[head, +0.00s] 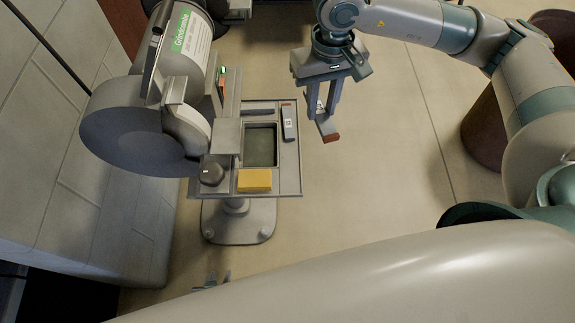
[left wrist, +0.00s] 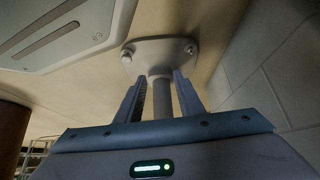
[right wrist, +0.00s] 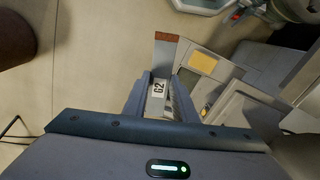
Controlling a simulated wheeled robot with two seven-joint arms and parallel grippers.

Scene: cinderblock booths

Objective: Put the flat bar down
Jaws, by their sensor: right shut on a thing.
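A grey flat bar (head: 325,126) with a red-brown end is in my right gripper (head: 321,108), held in the air to the right of the grinder's tray (head: 292,181). In the right wrist view the flat bar (right wrist: 164,55) passes between the fingers, with a "G2" label near them and its brown end beyond the fingertips. My right gripper is shut on it. My left gripper (head: 212,280) is low, below the grinder's pedestal. In the left wrist view its fingers (left wrist: 158,78) are apart and empty, with the pedestal behind them.
The grinder (head: 135,120) stands at left by a grey wall. Its tray carries a second similar bar (head: 290,124), a dark bar (head: 258,112), a yellow block (head: 254,181), a dark knob (head: 212,174) and a recess (head: 260,148). A brown drum (head: 485,135) stands right; the floor between is open.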

